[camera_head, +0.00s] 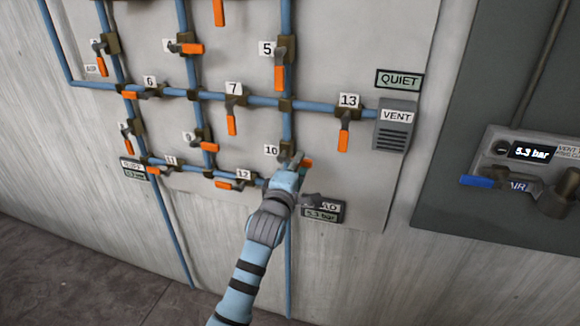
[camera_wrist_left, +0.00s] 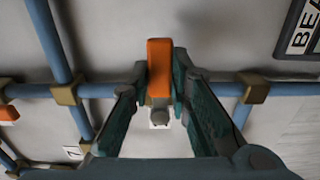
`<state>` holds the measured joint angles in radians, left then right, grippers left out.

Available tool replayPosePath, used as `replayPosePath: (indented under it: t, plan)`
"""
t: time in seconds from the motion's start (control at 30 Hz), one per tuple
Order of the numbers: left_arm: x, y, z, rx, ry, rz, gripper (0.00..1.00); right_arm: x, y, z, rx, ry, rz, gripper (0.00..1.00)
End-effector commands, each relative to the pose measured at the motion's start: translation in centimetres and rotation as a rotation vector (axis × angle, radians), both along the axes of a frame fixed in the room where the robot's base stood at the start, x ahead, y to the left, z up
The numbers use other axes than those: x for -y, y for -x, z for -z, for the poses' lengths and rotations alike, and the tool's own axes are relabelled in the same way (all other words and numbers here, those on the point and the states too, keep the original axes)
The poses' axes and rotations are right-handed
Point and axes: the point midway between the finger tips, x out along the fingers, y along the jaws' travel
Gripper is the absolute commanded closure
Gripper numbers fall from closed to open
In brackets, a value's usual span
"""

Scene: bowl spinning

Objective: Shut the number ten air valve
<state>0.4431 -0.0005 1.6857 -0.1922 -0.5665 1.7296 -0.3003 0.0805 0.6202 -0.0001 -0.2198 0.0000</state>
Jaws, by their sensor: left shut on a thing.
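The number ten valve's orange lever (camera_head: 308,164) juts to the right from the vertical blue pipe (camera_head: 288,132), beside its "10" label (camera_head: 271,151). My left gripper (camera_head: 297,164) is at this lever and hides most of the valve body. In the left wrist view the orange lever (camera_wrist_left: 160,62) stands between the two fingers of my left gripper (camera_wrist_left: 160,78), which is shut on it. There the lever lies across the blue pipe (camera_wrist_left: 215,89). My right gripper is not in view.
Other valves with orange levers surround it: 5 (camera_head: 280,78), 7 (camera_head: 232,125), 13 (camera_head: 344,137) and 12 (camera_head: 223,184). A partly hidden 5.3 bar readout (camera_head: 322,213) is just below right. A grey vent (camera_head: 396,126) and a gauge box (camera_head: 512,160) reading 5.3 bar stand right.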

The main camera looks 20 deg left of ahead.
Motion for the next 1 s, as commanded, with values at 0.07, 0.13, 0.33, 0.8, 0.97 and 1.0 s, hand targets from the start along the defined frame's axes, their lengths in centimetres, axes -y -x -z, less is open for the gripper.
replayPosePath:
  t: [0.07,0.13,0.33,0.8,0.97,1.0]
  plan:
    - [0.28,-0.11,-0.07,0.001,0.011,0.004,1.00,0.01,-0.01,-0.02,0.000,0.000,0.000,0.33]
    - [0.43,-0.15,-0.09,0.002,0.018,0.007,1.00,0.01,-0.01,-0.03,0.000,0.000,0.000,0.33]
    - [0.52,-0.18,-0.11,0.003,0.023,0.009,1.00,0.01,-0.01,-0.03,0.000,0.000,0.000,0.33]
    - [0.45,-0.16,-0.11,0.003,0.020,0.007,0.62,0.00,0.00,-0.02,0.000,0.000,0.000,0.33]
    - [0.45,0.08,-0.09,0.003,0.020,0.007,0.62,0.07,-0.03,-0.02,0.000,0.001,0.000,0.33]
    - [0.50,0.43,-0.03,0.002,0.019,0.007,0.62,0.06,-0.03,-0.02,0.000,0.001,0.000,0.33]
